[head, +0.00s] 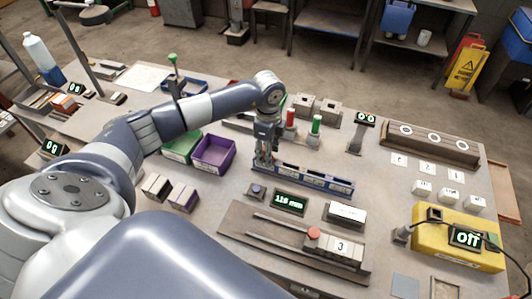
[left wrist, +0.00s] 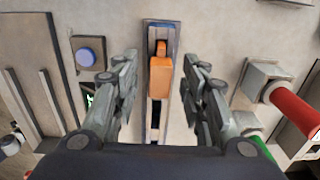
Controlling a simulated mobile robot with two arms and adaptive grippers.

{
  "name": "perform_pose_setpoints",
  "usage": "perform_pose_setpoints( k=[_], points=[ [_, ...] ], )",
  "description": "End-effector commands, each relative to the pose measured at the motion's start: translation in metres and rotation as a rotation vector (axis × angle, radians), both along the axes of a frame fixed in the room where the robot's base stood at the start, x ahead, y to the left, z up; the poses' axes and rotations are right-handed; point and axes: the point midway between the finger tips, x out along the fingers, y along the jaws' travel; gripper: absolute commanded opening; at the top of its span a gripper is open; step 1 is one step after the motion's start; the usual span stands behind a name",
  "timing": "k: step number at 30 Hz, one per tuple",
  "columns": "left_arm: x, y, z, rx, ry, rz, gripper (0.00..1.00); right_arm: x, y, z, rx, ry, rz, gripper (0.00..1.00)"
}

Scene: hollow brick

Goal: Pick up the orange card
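The orange card (left wrist: 160,78) stands in a narrow blue-grey rack in the left wrist view, with a smaller orange part at its far end. The rack (left wrist: 148,35) also shows in the head view (head: 318,186) as a long blue holder with several dark slots. My left gripper (left wrist: 160,65) is open, with one finger on each side of the card and a gap to both. In the head view the left gripper (head: 264,160) points down at the rack's left end and hides the card there. My right gripper is not in view.
A purple bin (head: 213,154) and a green bin (head: 181,149) stand left of the rack. Red (head: 291,118) and green (head: 316,124) handles rise behind it. A blue button (head: 257,190) and a display (head: 290,202) lie in front.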

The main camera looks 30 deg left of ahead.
Motion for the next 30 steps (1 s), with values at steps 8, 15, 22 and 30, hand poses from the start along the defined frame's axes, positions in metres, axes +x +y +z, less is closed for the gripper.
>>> perform_pose_setpoints(
  k=[8,15,22,30],
  points=[
    [0.0,0.0,0.0,0.0,0.001,0.0,0.0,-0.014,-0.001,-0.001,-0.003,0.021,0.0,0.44],
    [0.0,0.0,0.0,0.0,0.0,0.0,0.0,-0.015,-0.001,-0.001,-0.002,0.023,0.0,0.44],
    [0.001,0.0,0.013,-0.001,-0.002,0.001,0.0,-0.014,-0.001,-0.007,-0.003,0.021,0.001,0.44],
    [0.001,0.0,0.065,-0.001,-0.003,0.0,0.0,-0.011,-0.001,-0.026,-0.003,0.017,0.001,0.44]
  ],
)
